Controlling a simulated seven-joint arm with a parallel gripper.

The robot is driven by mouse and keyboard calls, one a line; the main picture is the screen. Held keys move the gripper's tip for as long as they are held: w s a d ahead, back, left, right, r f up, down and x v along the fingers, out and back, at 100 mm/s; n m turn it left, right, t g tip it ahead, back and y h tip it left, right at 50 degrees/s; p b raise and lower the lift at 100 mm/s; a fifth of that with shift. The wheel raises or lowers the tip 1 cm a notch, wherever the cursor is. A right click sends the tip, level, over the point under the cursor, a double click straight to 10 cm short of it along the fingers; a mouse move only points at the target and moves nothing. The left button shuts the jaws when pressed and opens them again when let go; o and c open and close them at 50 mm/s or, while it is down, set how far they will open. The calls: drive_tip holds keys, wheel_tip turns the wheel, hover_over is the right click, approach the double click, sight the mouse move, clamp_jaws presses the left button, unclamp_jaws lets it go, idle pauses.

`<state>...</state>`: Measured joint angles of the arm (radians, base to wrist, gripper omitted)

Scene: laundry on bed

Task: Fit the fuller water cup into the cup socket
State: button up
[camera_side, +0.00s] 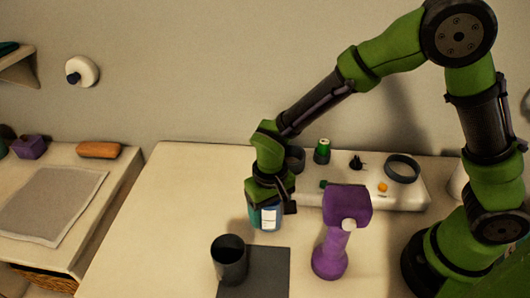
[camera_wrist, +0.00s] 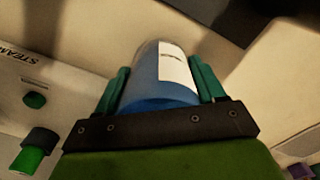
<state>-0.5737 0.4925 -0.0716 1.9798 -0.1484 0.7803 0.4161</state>
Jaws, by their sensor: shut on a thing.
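My gripper (camera_side: 267,204) is shut on a clear cup (camera_side: 265,219) with blue water and a white label. In the wrist view the cup (camera_wrist: 150,88) sits between the two green fingers (camera_wrist: 163,82). I cannot tell whether its base touches the bed surface or hangs just above it. A dark open-topped cylinder (camera_side: 229,260), which may be the cup socket, stands in front and to the left of the held cup, at the left edge of a dark mat (camera_side: 265,275). No second water cup can be made out.
A purple handheld tool (camera_side: 333,250) stands upright right of the mat. Behind is a white console (camera_side: 400,193) with a dark ring (camera_side: 402,167), a green-capped bottle (camera_side: 322,151) and a dark cup (camera_side: 296,159). The surface on the left (camera_side: 165,225) is clear.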

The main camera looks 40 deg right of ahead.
drive_tip(key=shift+r+n, duration=0.9)
drive_tip(key=shift+r, duration=3.9)
drive_tip(key=w+d+r, duration=0.2)
drive_tip(key=d+r, duration=0.2)
drive_tip(key=d, duration=0.5)
drive_tip(key=w+d+r, duration=0.1)
drive_tip(key=d+r, duration=0.2)
drive_tip(key=d, duration=0.7)
drive_tip(key=w+a+f+m, duration=0.1)
drive_tip(key=w+a+f, duration=0.1)
drive_tip(key=w+a, duration=0.3)
drive_tip(key=shift+m, duration=0.4)
drive_tip(key=shift+a+f, duration=0.1)
drive_tip(key=shift+f, duration=2.8)
drive_tip(key=shift+f, duration=1.2)
